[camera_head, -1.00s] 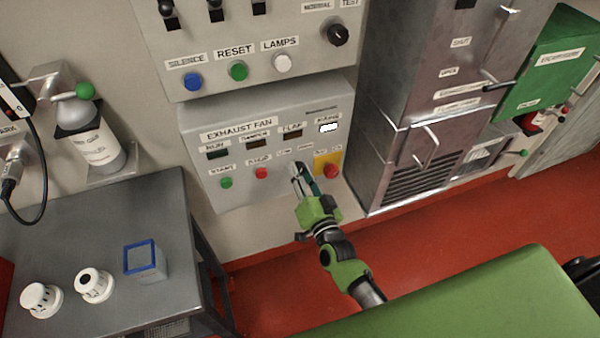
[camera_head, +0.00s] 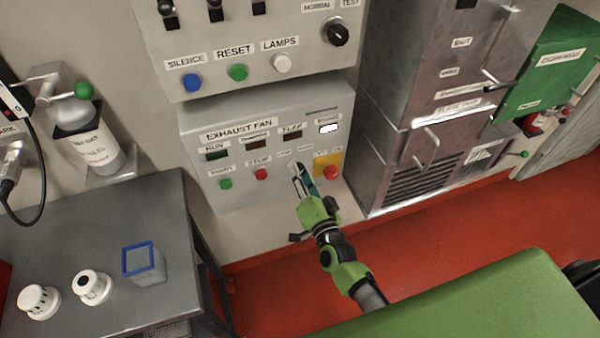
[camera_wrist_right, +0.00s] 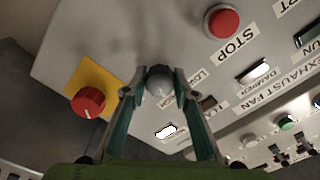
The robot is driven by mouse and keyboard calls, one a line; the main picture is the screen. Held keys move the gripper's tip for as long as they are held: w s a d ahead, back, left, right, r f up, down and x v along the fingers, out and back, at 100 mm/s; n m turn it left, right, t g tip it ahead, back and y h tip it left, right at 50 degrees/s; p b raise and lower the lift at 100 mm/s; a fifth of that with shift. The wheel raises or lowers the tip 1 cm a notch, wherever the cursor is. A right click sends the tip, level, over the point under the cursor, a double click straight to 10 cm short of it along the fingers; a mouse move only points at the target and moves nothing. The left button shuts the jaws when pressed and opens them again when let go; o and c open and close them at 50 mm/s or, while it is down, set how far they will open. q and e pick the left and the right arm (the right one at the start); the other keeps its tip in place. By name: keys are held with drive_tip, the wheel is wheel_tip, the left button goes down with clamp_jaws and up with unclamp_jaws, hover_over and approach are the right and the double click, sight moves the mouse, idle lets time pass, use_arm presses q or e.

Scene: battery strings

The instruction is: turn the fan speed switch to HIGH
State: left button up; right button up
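The fan speed switch is a small grey rounded knob (camera_wrist_right: 159,82) on the sloped exhaust fan panel (camera_head: 225,116). In the right wrist view it sits between the two fingertips of my right gripper (camera_wrist_right: 159,88), one finger close against each side, and the gripper looks shut on it. In the head view my right gripper (camera_head: 303,174) reaches the panel's lower middle and hides the knob. My left gripper is not in view.
A red knob on a yellow plate (camera_wrist_right: 88,101) is close beside the right gripper. A red STOP button (camera_wrist_right: 222,21) is on the other side. A grey table (camera_head: 85,235) stands at left, a metal cabinet (camera_head: 385,160) at right.

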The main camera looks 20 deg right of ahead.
drive_tip(key=shift+o, duration=0.9)
drive_tip(key=shift+s, duration=0.15)
drive_tip(key=s, duration=1.1)
drive_tip(key=shift+s+d, duration=0.2)
drive_tip(key=shift+s, duration=0.2)
